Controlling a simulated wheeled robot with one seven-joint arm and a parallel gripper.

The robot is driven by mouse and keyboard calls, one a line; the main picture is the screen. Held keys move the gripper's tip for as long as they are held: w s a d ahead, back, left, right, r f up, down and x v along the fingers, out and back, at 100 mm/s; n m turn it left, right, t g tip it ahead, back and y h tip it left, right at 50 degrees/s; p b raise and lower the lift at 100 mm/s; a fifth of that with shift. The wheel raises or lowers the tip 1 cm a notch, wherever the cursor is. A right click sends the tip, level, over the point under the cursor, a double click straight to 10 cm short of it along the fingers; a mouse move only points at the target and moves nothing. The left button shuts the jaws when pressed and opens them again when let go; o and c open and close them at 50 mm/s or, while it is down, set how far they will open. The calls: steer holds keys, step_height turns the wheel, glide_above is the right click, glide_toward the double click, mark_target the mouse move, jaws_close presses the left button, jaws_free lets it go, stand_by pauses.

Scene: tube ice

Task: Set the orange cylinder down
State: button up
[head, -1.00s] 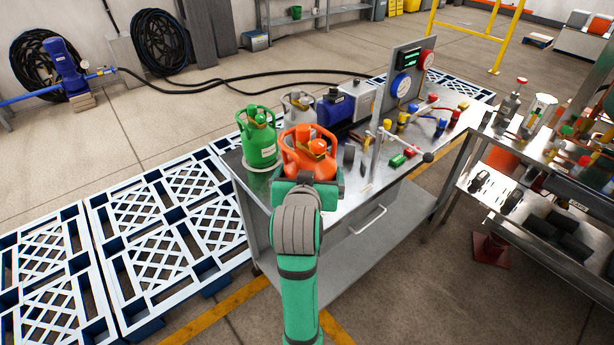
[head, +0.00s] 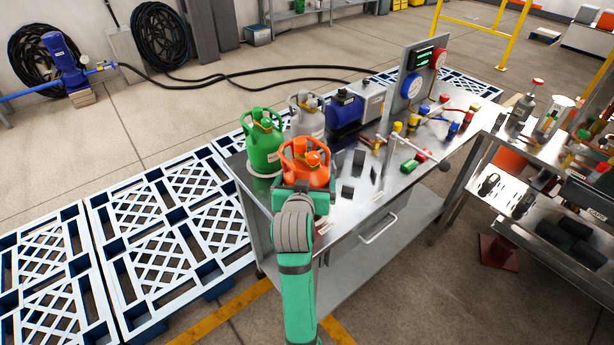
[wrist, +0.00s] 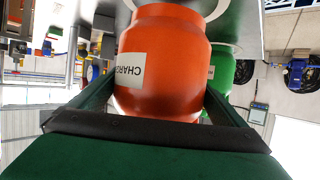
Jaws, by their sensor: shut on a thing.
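The orange cylinder (head: 306,172), with its orange collar and valve on top, stands upright near the left front part of the metal workbench (head: 345,212). My gripper (wrist: 160,95) is shut around its body, one finger on each side. The cylinder also shows in the wrist view (wrist: 165,70), upside down, with a white label. In the head view my gripper hides its base, so I cannot tell whether it touches the bench. The green cylinder (head: 263,150) stands just behind it to the left. A grey cylinder (head: 306,120) stands behind.
A blue pump (head: 342,112) and a gauge panel (head: 412,82) stand further back on the bench. Dark blocks (head: 348,191) lie right of the orange cylinder. A metal rod with a ball end (head: 445,165) reaches over the right side. A second cluttered bench (head: 480,195) stands at right.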

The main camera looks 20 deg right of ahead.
steer(key=shift+f, duration=1.25)
steer(key=shift+f, duration=0.15)
steer(key=o, duration=1.6)
steer(key=shift+f, duration=0.15)
steer(key=shift+s+a+r, duration=0.1)
steer(key=shift+s+r, duration=0.05)
steer(key=shift+r, duration=0.05)
steer(key=v, duration=1.1)
steer(key=shift+s+a+r, duration=0.15)
steer(key=shift+s+r, duration=0.1)
